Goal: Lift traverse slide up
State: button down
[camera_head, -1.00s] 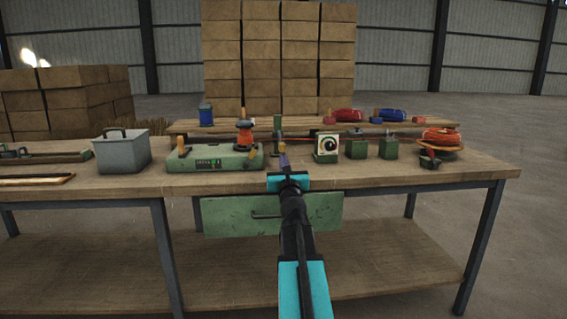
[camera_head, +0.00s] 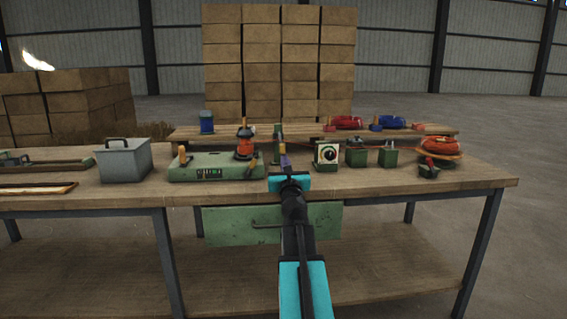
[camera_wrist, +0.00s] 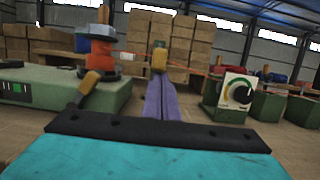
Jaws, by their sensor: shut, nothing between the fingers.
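My gripper (camera_head: 284,157) is at the bench's front middle, its purple fingers pressed together and empty. In the wrist view the closed fingers (camera_wrist: 159,97) point forward at a small tan block or knob (camera_wrist: 159,60), which appears just beyond the tips; contact cannot be told. In the head view a slim green upright post (camera_head: 278,137) stands right behind the fingertips and is partly hidden by them. It looks like the traverse slide's guide, but the slide itself is not clear. The green winding machine (camera_head: 213,172) with an orange spool (camera_head: 244,144) stands left of the fingers.
A dial box (camera_head: 326,154) and small green boxes (camera_head: 356,155) stand to the right. A lever with a tan handle (camera_wrist: 91,84) is close left of the fingers. A grey lidded box (camera_head: 124,162) is at left, and an orange coil (camera_head: 439,146) at far right.

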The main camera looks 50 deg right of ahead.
jog(key=shift+r, duration=0.25)
jog(key=shift+a, duration=0.1)
